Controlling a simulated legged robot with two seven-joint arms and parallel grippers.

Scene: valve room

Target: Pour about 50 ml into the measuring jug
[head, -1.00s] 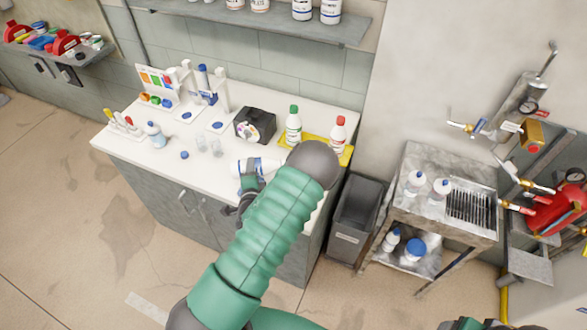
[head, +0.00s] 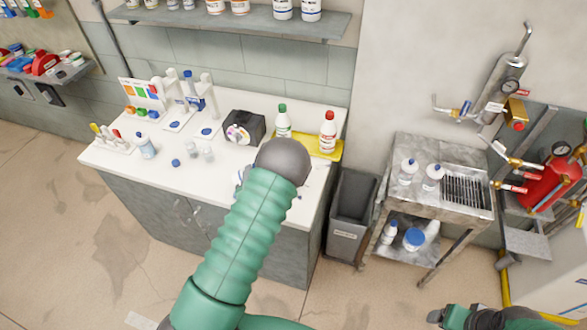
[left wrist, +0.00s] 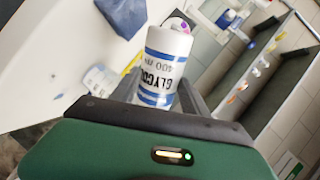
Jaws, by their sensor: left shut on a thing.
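My left gripper (left wrist: 160,98) is shut on a white bottle (left wrist: 168,60) with blue bands and lettering that reads like "GLYCOL 400 ml", seen in the left wrist view. In the head view my own forearm hides nearly all of this gripper and the bottle. Two small clear vessels (head: 208,153) (head: 194,152) stand on the white counter, left of my arm; I cannot tell which is the measuring jug, or their fill. A part of my right arm, perhaps its gripper (head: 440,316), shows at the bottom right edge, its jaws unclear.
A blue cap (head: 176,162) and a small bottle (head: 146,146) are on the counter (head: 115,158). A black box (head: 245,125) and a yellow tray (head: 322,153) with green- and red-capped bottles stand behind my arm. A grey bin (head: 351,210) and metal cart (head: 440,145) are right.

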